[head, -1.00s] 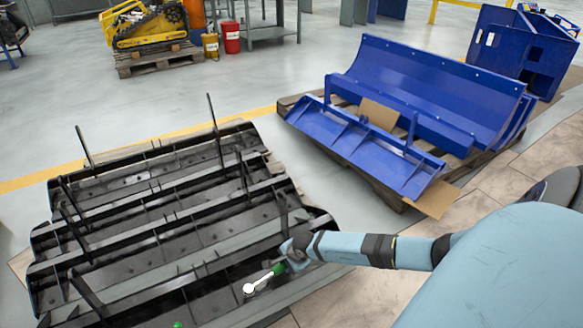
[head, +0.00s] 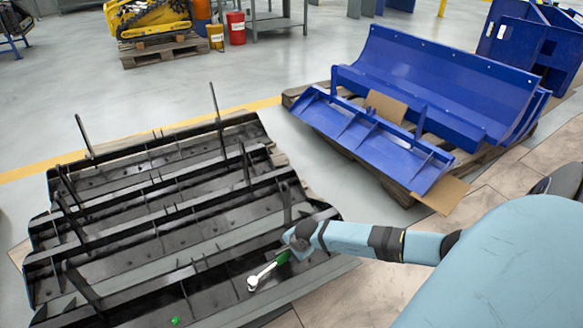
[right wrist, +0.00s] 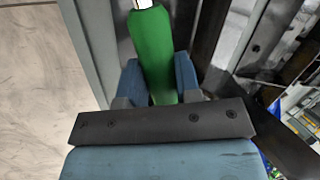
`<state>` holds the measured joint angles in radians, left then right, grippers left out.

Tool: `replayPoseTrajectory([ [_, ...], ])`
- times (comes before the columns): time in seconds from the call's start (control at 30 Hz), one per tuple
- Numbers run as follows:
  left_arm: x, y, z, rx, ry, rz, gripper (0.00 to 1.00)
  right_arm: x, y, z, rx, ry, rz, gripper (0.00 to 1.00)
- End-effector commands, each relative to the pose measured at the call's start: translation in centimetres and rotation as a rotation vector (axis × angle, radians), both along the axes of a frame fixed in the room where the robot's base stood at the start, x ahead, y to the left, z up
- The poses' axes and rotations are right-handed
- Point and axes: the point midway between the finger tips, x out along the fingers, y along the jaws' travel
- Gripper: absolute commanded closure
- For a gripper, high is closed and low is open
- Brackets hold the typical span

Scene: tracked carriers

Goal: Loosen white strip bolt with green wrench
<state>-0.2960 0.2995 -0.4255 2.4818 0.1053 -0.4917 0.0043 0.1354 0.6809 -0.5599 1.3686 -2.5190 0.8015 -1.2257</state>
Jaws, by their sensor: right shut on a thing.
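The green wrench has a green handle (head: 283,257) and a white, ring-like head (head: 252,283) in the head view. My right gripper (head: 290,250) is shut on the handle, and the head points down and left over the front part of the black metal frames. In the right wrist view the green handle (right wrist: 152,50) lies between the two blue fingers of the right gripper (right wrist: 158,78). I cannot make out a white strip bolt. I cannot tell whether the wrench touches the frames. My left gripper is not in view.
Black ribbed frames (head: 140,238) with upright rods fill the lower left. A small green spot (head: 175,320) shows on them near the bottom edge. Blue metal parts (head: 430,85) lie on a wooden pallet to the right. Clear floor lies behind, with a yellow machine (head: 150,18).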

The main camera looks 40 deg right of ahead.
Motion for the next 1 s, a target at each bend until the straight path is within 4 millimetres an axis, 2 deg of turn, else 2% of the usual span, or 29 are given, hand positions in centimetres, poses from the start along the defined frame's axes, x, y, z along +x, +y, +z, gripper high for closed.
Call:
replayPoseTrajectory([
  [0.03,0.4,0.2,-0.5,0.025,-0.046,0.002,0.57,0.3,-0.2,-1.4,-0.001,-0.002,-0.001,1.0],
  [0.13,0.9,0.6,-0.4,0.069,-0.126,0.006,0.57,0.8,-0.3,-2.8,-0.002,-0.002,-0.001,1.0],
  [0.2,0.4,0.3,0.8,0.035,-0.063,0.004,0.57,-0.6,0.1,-1.8,0.024,-0.003,-0.067,1.0],
  [0.6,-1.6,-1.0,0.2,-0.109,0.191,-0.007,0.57,-5.7,1.8,-3.8,0.147,-0.038,-0.434,1.0],
  [0.8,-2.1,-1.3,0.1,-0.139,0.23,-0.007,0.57,-7.0,2.5,-4.5,0.181,-0.05,-0.54,1.0],
  [1.0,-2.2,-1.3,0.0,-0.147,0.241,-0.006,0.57,-7.3,2.6,-4.8,0.191,-0.054,-0.57,1.0],
])
